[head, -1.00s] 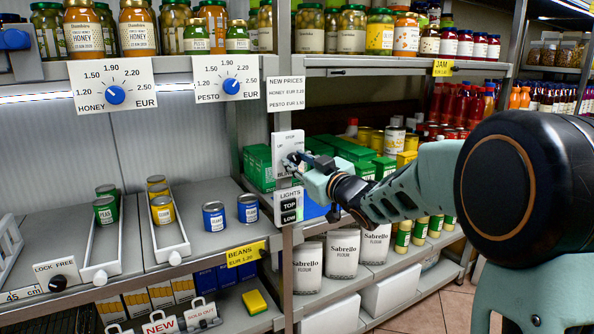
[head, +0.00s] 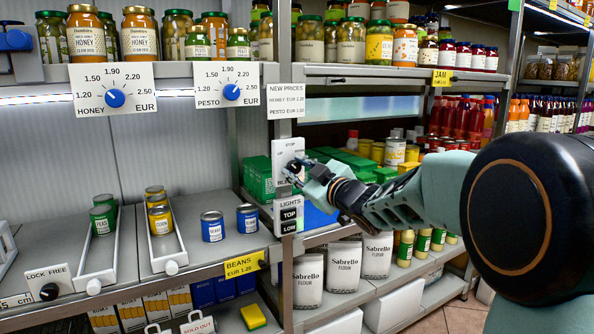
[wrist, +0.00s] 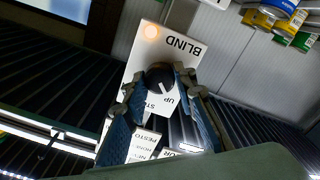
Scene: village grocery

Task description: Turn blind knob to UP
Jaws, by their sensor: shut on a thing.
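The blind knob (wrist: 160,74) is a dark round knob on a white panel (wrist: 180,46) marked BLIND, STOP and UP, upside down in the wrist view. In the head view the panel (head: 289,149) is fixed to the shelf post, and my gripper covers most of the knob. My gripper (head: 297,171) reaches it from the right. In the wrist view its two blue-padded fingers (wrist: 160,84) are shut on the knob, one on each side. A small orange lamp (wrist: 151,32) glows on the panel. The knob's exact pointing is hard to tell.
A LIGHTS panel (head: 289,215) with TOP and LOW sits just below on the same post. A price sign (head: 285,101) hangs above. Green boxes (head: 258,178) and cans stand on the shelves close around my gripper. A pale bluish strip (head: 365,108) shows behind the right shelf.

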